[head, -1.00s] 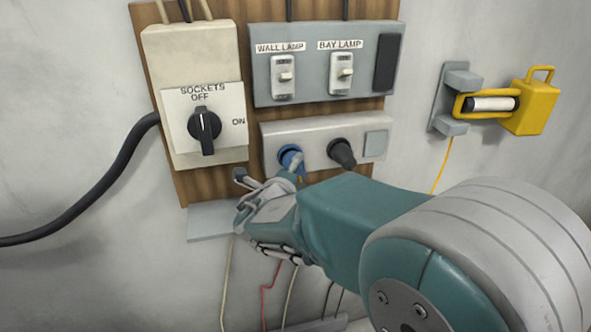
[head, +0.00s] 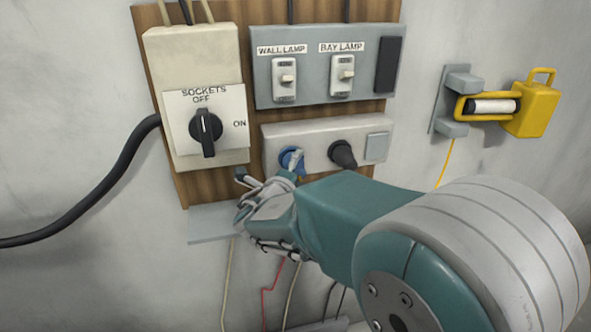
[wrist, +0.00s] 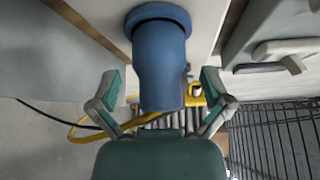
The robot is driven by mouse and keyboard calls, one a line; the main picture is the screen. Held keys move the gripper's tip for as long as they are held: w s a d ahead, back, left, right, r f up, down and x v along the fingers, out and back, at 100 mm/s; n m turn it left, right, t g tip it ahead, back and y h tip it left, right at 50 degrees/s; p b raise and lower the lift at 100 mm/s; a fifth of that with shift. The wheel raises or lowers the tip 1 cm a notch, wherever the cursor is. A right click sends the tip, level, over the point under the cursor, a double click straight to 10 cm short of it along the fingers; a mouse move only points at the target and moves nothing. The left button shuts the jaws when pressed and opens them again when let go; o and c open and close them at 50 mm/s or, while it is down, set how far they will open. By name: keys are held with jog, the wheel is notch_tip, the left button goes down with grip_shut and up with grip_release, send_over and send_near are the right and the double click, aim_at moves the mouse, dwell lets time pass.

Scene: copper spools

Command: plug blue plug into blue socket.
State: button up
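The blue plug (wrist: 160,75) fills the top middle of the wrist view, its wide blue collar against the pale socket panel. In the head view the blue plug (head: 290,158) sits at the left socket position of the grey panel. The blue socket itself cannot be told apart from the plug. My gripper (wrist: 160,85) is open, with one finger on each side of the plug and a visible gap on both sides. In the head view my gripper (head: 265,180) is just below the plug, partly hiding the panel's lower edge.
A black plug (head: 343,153) sits right of the blue one. Two lamp switches (head: 284,78) are above. A yellow lamp (head: 535,105) hangs at the right. A grey ledge (head: 210,225) lies below.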

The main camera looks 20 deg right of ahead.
jog(key=shift+s+a, duration=0.1)
jog(key=v, duration=1.1)
jog(key=shift+s+a, duration=0.2)
jog(key=shift+s, duration=0.15)
